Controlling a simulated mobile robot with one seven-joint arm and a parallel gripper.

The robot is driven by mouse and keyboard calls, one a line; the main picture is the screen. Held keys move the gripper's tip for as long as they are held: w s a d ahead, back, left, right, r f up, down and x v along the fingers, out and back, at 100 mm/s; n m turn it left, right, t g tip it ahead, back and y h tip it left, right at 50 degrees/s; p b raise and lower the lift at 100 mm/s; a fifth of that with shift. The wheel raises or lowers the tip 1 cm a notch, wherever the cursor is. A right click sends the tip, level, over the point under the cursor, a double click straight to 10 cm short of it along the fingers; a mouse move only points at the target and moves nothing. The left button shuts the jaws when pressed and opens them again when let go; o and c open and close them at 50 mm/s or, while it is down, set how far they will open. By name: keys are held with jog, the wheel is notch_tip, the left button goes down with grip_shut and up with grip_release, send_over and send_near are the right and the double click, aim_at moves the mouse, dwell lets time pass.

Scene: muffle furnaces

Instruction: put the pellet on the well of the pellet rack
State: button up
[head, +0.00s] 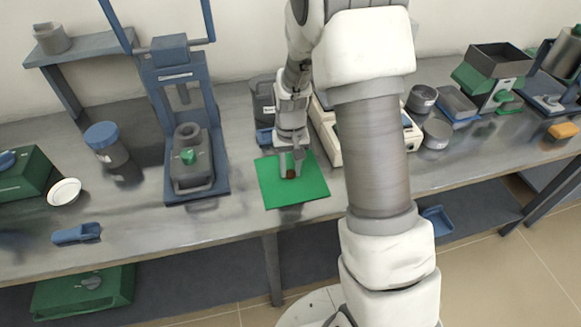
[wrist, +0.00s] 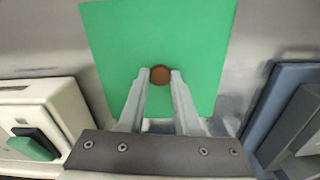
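The pellet is a small brown round piece (wrist: 160,74) between the tips of my gripper's fingers (wrist: 161,78) in the wrist view. In the head view the pellet (head: 291,173) shows low between the fingertips of my gripper (head: 290,170), over a flat green mat (head: 310,190). The fingers stand on either side of the pellet with little or no gap. I cannot tell whether they press on it, or whether it touches the mat. The mat fills the middle of the wrist view (wrist: 110,30). I cannot make out the pellet rack or its well.
A blue press (head: 185,75) stands left of the mat, with a blue-lidded jar (head: 104,140) and blue scoop (head: 76,233) farther left. Pale instruments (head: 326,135) stand right of the mat, partly behind my arm. Bare bench lies in front of the press.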

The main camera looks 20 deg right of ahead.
aim_at(291, 173)
jog(key=o, duration=0.4)
jog(key=shift+c, duration=0.2)
notch_tip(291, 173, up, 13)
jog(key=p, duration=0.2)
jog(key=s+r+t, duration=0.2)
jog(key=s+r, duration=0.5)
jog(key=s, duration=0.3)
jog(key=s+r+n+t, duration=0.1)
jog(key=s+r+t, duration=0.2)
jog(key=s+r, duration=0.5)
jog(key=s, duration=0.2)
jog(key=shift+s+r, duration=0.15)
jog(key=shift+s, duration=0.25)
jog(key=shift+o, duration=0.6)
jog(key=shift+s+t, duration=0.3)
jog(key=shift+s, duration=0.05)
jog(key=shift+a+n, duration=0.15)
jog(key=shift+n, duration=0.15)
